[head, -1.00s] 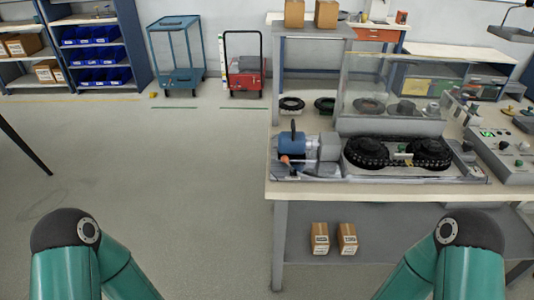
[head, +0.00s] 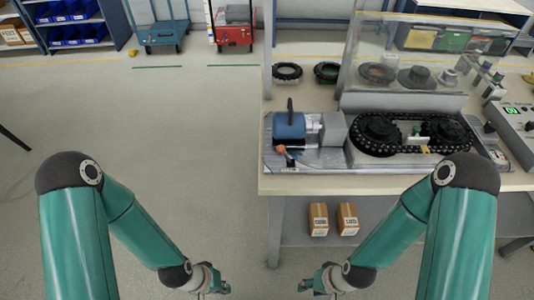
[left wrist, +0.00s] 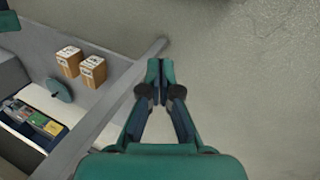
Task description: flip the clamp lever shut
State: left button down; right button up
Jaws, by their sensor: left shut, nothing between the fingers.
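The machine with the chain track (head: 405,135) stands on the bench at the right of the head view. A lever with an orange knob (head: 281,150) sits at the front of the blue motor (head: 289,128); I cannot tell its exact angle. A black handle (head: 290,108) stands upright on top of the motor. My left gripper (head: 220,288) is low in front of the bench, well apart from the lever. In the left wrist view my left gripper (left wrist: 160,66) is shut and empty. My right gripper (head: 305,286) is low below the bench front; its fingers are too small to read.
The bench's front edge (head: 390,186) lies above both grippers in the picture. Two cartons (head: 333,219) stand on its lower shelf. A control box with a green display (head: 511,112) is at the right. The floor at left is open.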

pick_arm(q)
jog(key=w+d+r+n+t+h+b, duration=0.1)
jog(key=w+r+n+t+b, duration=0.2)
jog(key=w, duration=0.4)
jog(key=w+d+r+n+t+h, duration=0.1)
jog(key=w+r+n+t, duration=0.1)
jog(key=w+t, duration=0.4)
jog(key=w+r+n+t+h+b, duration=0.1)
jog(key=w+r+n+t+h, duration=0.1)
jog(key=r, duration=0.6)
jog(key=w+d+r+n+t+h+b, duration=0.1)
jog(key=w+r+n+t+h, duration=0.1)
jog(key=r+n+t, duration=0.3)
notch_tip(320, 180, up, 3)
jog(key=shift+w+d+r+h, duration=0.2)
jog(key=shift+w+h, duration=0.2)
jog(key=shift+w, duration=0.2)
